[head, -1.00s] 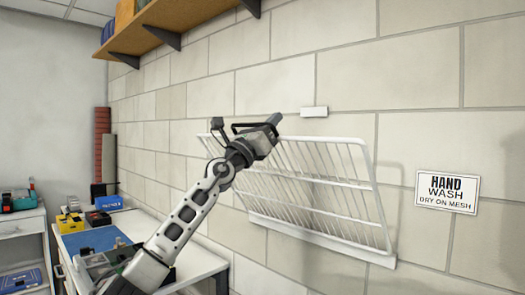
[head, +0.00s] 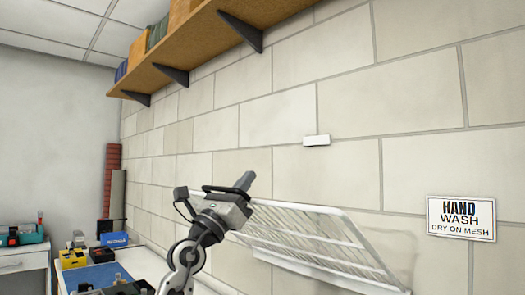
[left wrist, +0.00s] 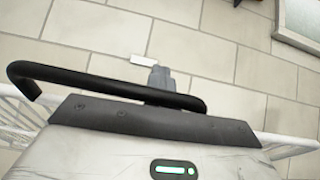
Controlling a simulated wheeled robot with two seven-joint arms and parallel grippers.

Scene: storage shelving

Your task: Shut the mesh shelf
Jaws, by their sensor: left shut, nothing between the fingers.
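The white wire mesh shelf (head: 318,238) is on the tiled wall, tilted out from it, with its lower edge at the wall. A small white catch block (head: 316,140) sits on the wall above the shelf. My left gripper (head: 244,182) is shut and empty, just above the shelf's left end and partly in front of it. In the left wrist view the shut fingers (left wrist: 160,78) point at the wall, just below the block (left wrist: 145,61). Shelf wires (left wrist: 287,146) show on both sides of the gripper body. Whether the gripper touches the shelf cannot be told. My right gripper is out of view.
A wooden wall shelf (head: 185,65) on dark brackets hangs above. A bench with a blue mat (head: 92,277) and several tools stands at lower left. A "hand wash" sign (head: 461,218) is on the wall at right. The wall around the block is clear.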

